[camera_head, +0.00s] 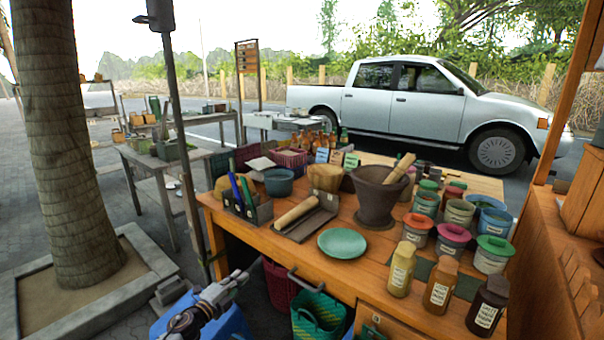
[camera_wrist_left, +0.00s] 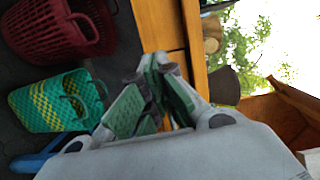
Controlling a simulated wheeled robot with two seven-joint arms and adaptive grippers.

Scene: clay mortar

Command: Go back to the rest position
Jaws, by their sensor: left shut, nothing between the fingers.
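My left gripper (camera_head: 238,279) is low in front of the wooden table (camera_head: 300,250), below the tabletop's left front edge and apart from the goods on it. In the left wrist view its green-padded fingers (camera_wrist_left: 153,88) are shut with nothing between them. My right gripper is in neither view. On the table stand a dark clay mortar (camera_head: 377,199) with a wooden pestle (camera_head: 401,167) leaning in it, and a green plate (camera_head: 342,243) lying flat.
A red basket (camera_head: 281,287) and a green basket (camera_head: 318,318) are under the table near my left gripper; they also show in the left wrist view, the red one (camera_wrist_left: 62,28) above the green one (camera_wrist_left: 55,100). Several jars and bottles (camera_head: 438,284) crowd the table's right side. A tree trunk (camera_head: 58,150) stands left.

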